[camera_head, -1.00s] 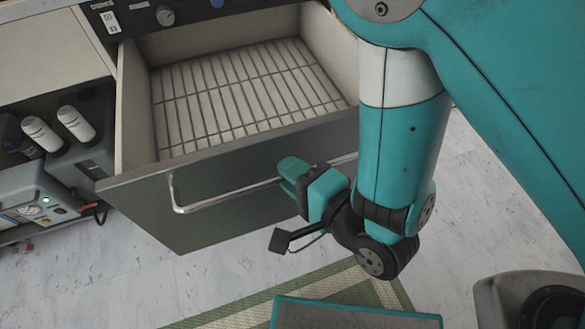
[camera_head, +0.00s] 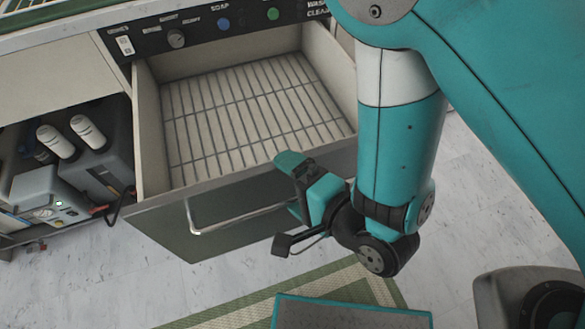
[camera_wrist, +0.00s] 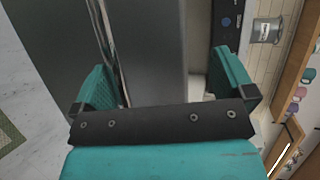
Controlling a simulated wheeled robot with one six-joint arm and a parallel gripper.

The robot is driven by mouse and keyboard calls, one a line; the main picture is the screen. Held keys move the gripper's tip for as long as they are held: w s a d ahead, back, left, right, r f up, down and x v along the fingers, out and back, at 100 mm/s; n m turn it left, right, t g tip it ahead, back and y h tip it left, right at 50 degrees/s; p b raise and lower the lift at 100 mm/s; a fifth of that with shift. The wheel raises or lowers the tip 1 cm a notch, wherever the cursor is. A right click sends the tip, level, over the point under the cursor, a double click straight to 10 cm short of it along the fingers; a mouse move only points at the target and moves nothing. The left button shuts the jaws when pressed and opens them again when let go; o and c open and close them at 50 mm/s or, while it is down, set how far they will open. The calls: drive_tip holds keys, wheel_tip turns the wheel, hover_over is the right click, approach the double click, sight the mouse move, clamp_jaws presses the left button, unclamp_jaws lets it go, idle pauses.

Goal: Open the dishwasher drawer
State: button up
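The dishwasher drawer (camera_head: 190,225) is pulled out, with its wire rack floor (camera_head: 250,110) visible from above. Its dark front carries a metal bar handle (camera_head: 235,222), which also shows in the wrist view (camera_wrist: 103,35) near the left finger. My gripper (camera_head: 288,183) is at the right part of the drawer front. One finger overlaps the front's top edge in the head view and the other is lower, by the handle. The fingers stand wide apart in the wrist view (camera_wrist: 165,82), with nothing clamped between them. Whether a finger touches the drawer is unclear.
A control panel (camera_head: 200,32) with a knob and coloured buttons is above the drawer. An open bay on the left holds grey equipment with white-capped bottles (camera_head: 88,130). A green-bordered mat (camera_head: 345,285) lies on the pale floor in front.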

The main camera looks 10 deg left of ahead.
drive_tip(key=shift+t+y, duration=0.5)
drive_tip(key=shift+t, duration=0.3)
drive_tip(key=r+p, duration=0.1)
drive_tip(key=r, duration=0.2)
drive_tip(key=r+p, duration=0.2)
drive_tip(key=r, duration=0.1)
drive_tip(key=w+r+p, duration=0.1)
drive_tip(key=r, duration=0.3)
drive_tip(key=shift+w+a+p, duration=0.1)
drive_tip(key=shift+a+p, duration=0.15)
drive_tip(key=shift+p, duration=0.1)
drive_tip(key=shift+d+r+p, duration=0.1)
drive_tip(key=shift+r+p, duration=0.65)
drive_tip(key=shift+r, duration=0.05)
drive_tip(key=c, duration=0.8)
drive_tip(key=r+p, duration=0.4)
drive_tip(key=p, duration=0.1)
drive_tip(key=shift+s+r, duration=0.2)
drive_tip(key=shift+r, duration=0.1)
drive_tip(key=shift+f, duration=0.1)
drive_tip(key=shift+w, duration=0.1)
